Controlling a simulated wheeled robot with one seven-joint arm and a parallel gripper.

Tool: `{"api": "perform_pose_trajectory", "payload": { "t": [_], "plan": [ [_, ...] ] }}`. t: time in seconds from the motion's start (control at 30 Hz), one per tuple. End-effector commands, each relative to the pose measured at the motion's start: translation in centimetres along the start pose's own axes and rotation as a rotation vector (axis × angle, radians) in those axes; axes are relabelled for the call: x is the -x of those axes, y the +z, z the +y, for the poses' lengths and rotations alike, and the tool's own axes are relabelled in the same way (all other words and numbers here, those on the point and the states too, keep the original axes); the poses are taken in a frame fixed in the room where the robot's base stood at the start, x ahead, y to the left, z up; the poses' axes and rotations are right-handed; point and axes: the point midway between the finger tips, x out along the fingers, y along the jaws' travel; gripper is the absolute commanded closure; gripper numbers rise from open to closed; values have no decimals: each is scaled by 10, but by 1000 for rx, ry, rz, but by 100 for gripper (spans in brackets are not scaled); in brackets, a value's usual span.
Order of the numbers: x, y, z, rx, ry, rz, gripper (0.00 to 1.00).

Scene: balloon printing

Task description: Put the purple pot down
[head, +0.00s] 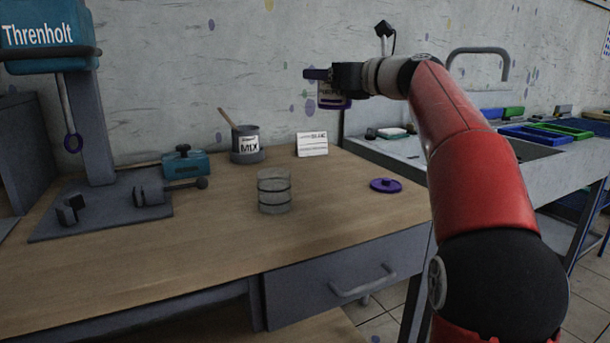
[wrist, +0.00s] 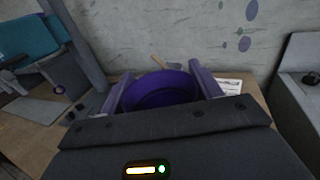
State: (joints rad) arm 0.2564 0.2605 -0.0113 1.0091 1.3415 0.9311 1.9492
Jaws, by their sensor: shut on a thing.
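My gripper (head: 322,74) is raised above the back right of the wooden bench, near the wall. It is shut on the purple pot (head: 335,102), which hangs below the fingers with a pale label and purple edge showing. In the wrist view the pot (wrist: 160,92) is an open purple round vessel between my two fingers (wrist: 160,88). Its inside looks purple; its contents cannot be made out. A flat purple lid (head: 385,185) with a knob lies on the bench's right part.
The blue Threnholt machine (head: 48,40) and a teal box (head: 185,163) are left. Front bench wood is clear.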

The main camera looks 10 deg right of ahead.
Motion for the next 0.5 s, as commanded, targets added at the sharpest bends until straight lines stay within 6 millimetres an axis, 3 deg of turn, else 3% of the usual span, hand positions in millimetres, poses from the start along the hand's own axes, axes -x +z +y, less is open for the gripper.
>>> {"api": "perform_pose_trajectory", "payload": {
  "t": [0.17,0.5],
  "plan": [
    [1,-31,0,-5,-1,3,64],
    [0,-122,0,-5,-1,2,64]
  ]
}}
